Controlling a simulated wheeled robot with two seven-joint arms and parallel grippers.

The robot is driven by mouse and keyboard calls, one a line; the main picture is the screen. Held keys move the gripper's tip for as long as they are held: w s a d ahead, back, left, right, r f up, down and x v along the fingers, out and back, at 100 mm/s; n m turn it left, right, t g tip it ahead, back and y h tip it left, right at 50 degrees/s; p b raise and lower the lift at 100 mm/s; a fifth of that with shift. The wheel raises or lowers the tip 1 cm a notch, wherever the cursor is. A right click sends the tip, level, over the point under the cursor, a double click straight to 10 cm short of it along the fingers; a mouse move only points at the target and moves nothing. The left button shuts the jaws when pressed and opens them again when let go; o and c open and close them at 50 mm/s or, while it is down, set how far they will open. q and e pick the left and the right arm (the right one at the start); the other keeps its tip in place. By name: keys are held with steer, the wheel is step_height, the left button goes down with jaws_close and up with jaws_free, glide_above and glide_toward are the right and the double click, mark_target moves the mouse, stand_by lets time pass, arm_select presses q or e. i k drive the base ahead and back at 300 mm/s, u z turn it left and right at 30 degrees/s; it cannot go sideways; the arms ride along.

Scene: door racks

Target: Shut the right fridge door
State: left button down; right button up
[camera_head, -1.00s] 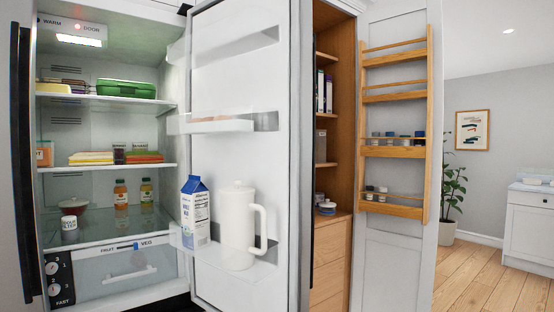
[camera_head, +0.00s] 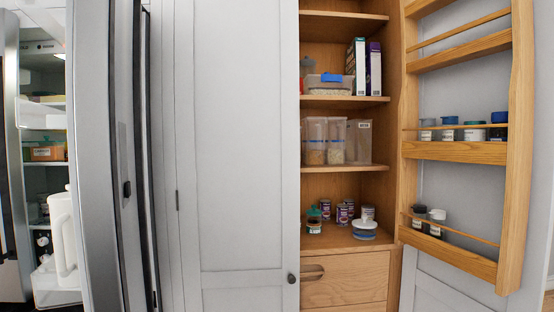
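The right fridge door (camera_head: 92,150) stands open at the left of the head view, seen nearly edge-on as a tall grey panel. A white pitcher (camera_head: 63,235) stands on its inner shelf (camera_head: 52,285), partly cut off from view by the door's edge. Behind it, a narrow strip of the fridge interior (camera_head: 45,110) shows lit shelves with food. A dark vertical handle (camera_head: 142,150) appears to run along the door's outer side. Neither of my grippers is in view.
A white panel door (camera_head: 235,150) of the pantry stands right of the fridge. The pantry's wooden shelves (camera_head: 345,102) hold boxes, containers and cans. Its other door, with wooden racks (camera_head: 455,152) of jars, stands open at the right.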

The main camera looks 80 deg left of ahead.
mark_target(102, 40)
steer(key=i, duration=0.6)
steer(key=u, duration=4.05)
steer(key=i, duration=1)
steer(key=u, duration=0.6)
steer(key=k, duration=0.7)
steer(key=z, duration=0.45)
